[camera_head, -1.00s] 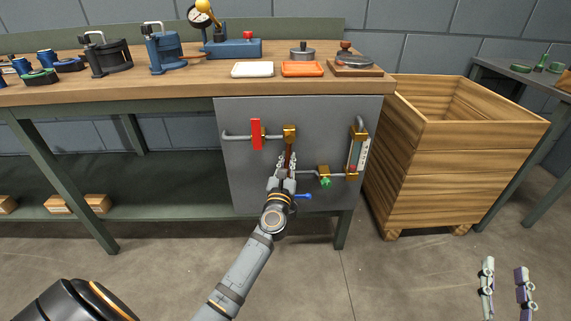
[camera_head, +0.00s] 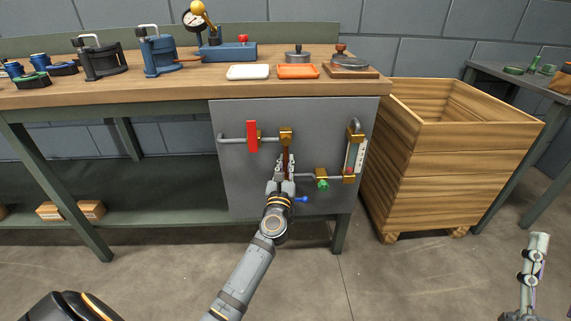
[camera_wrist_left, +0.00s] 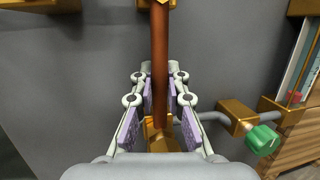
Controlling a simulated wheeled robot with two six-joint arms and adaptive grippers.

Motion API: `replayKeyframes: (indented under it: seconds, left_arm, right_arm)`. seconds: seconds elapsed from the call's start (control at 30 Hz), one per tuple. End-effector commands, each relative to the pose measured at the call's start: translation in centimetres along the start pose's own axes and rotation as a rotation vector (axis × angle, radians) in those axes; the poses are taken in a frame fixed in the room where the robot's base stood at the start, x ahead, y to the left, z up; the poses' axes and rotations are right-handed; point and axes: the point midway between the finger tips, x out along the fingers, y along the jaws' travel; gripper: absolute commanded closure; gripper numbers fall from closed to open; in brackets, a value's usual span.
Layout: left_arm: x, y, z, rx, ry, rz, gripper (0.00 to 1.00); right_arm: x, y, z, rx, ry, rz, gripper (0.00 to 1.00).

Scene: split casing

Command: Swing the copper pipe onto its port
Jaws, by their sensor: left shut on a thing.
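The copper pipe (camera_head: 286,151) hangs down from an upper brass block (camera_head: 286,136) on the grey panel (camera_head: 240,180). In the left wrist view the pipe (camera_wrist_left: 160,45) runs upright between my left fingers (camera_wrist_left: 160,88). My left gripper (camera_head: 284,168) is shut on the pipe. A brass fitting (camera_wrist_left: 158,128) shows below, near the pipe's lower part; the fingers partly hide this area, and I cannot tell whether the pipe is seated on it. My right gripper (camera_head: 532,262) is at the lower right, seen edge-on and away from the panel.
On the panel are a red handle (camera_head: 252,136), a green knob (camera_head: 322,184), a blue lever (camera_head: 301,199) and a gauge tube (camera_head: 354,156). A wooden crate (camera_head: 445,175) stands to the right. The workbench edge (camera_head: 300,88) runs above the panel.

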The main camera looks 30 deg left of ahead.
Motion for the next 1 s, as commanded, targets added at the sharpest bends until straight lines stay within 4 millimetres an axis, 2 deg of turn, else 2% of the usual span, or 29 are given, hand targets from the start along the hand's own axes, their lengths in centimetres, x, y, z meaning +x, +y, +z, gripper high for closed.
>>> replayKeyframes:
  seconds: [0.07, 0.1, 0.17, 0.43, 0.53, 0.67, 0.9, 1.0]
  left_arm:
    - [-0.1, -0.1, -0.2, -0.003, 0.005, -0.003, 1.0]
    - [-0.1, -0.1, -0.2, -0.003, 0.005, -0.003, 0.85]
    - [-0.1, -0.1, -0.2, -0.003, 0.005, -0.003, 0.77]
    - [-0.1, -0.1, -0.1, -0.001, 0.002, -0.002, 0.76]
    - [-0.6, -0.1, -0.1, -0.001, 0.003, -0.002, 0.76]
    - [-3.0, 0.0, -0.2, -0.002, 0.006, -0.001, 0.76]
    - [-9.0, -0.1, -0.3, -0.002, 0.008, -0.001, 0.76]
    - [-10.6, -0.1, -0.2, -0.002, 0.006, -0.001, 0.76]
  right_arm:
    - [0.0, 0.0, 0.0, 0.0, 0.0, 0.0, 0.6]
    - [0.0, 0.0, 0.0, 0.0, -0.001, 0.0, 0.6]
    - [0.0, 0.0, 0.0, 0.0, -0.001, 0.0, 0.6]
    - [0.0, 0.0, 0.0, 0.0, -0.001, 0.0, 0.6]
    - [0.0, 0.0, 0.1, 0.0, -0.001, 0.0, 0.6]
    - [0.0, 0.0, 0.1, 0.0, -0.001, 0.0, 0.6]
    - [0.0, 0.0, 0.1, 0.0, -0.002, 0.0, 0.6]
    - [0.0, 0.0, 0.1, 0.0, -0.002, 0.0, 0.6]
